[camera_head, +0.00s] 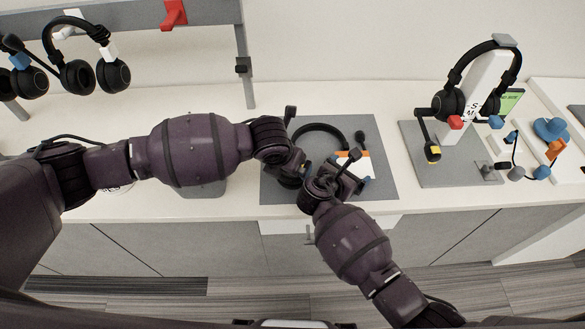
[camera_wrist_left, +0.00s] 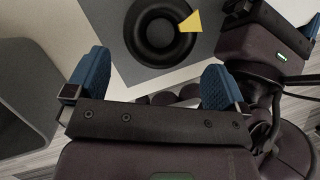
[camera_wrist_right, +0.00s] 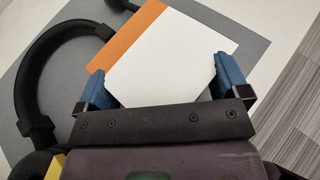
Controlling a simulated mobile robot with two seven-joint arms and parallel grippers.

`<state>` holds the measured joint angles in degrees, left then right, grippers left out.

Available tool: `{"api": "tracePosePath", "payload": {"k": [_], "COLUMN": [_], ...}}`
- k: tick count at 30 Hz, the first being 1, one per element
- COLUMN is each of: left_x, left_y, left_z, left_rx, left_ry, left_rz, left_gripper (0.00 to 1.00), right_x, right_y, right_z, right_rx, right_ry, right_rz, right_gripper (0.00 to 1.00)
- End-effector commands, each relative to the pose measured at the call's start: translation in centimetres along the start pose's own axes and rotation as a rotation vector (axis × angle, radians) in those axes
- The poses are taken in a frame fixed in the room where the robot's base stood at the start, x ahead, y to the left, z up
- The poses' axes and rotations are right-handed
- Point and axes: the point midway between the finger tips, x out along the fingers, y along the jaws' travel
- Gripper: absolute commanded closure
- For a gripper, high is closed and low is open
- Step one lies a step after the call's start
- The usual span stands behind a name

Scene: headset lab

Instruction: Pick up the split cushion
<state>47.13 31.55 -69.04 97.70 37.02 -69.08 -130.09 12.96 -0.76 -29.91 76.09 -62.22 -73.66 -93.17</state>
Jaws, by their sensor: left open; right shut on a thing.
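A black headset (camera_head: 318,127) lies on the grey mat. Its round black ear cushion (camera_wrist_left: 160,45), with a yellow wedge at its edge, shows beyond my left fingertips in the left wrist view. I take this as the split cushion; in the head view my arms largely cover it. My left gripper (camera_wrist_left: 154,82) is open and empty, short of the cushion. My right gripper (camera_wrist_right: 160,82) is shut on a white and orange block (camera_wrist_right: 165,60) at the headset's other side. The block also shows in the head view (camera_head: 364,160).
The grey mat (camera_head: 383,183) lies near the counter's front edge. A headset stand (camera_head: 487,80) with another headset is on the right, beside small parts. Headsets (camera_head: 77,75) hang from a rail on the left. My two wrists are close together over the mat.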

Motion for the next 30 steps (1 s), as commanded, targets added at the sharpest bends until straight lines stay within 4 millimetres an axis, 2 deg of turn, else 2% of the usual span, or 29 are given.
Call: {"api": "tracePosePath", "payload": {"k": [9, 20, 27, 30], "left_x": [4.1, 4.8, 4.8, 4.8], "left_y": [0.0, 0.0, 0.0, 0.0], "left_z": [0.0, -0.1, 0.0, 0.0], "left_rx": [-0.003, -0.001, -0.001, -0.001], "left_ry": [0.002, 0.001, 0.001, 0.001], "left_rz": [0.0, 0.001, 0.001, 0.001], "left_gripper": [0.0, 0.0, 0.35, 0.38], "right_x": [0.0, 0.0, 0.0, 0.0], "right_y": [0.0, 0.0, 0.0, 0.0], "right_z": [0.0, 0.0, 0.0, 0.0], "right_rx": [0.001, 0.001, 0.001, 0.001], "right_ry": [0.0, 0.0, 0.0, 0.0], "right_rz": [0.001, 0.001, 0.001, 0.001], "right_gripper": [0.36, 0.36, 0.36, 0.36]}}
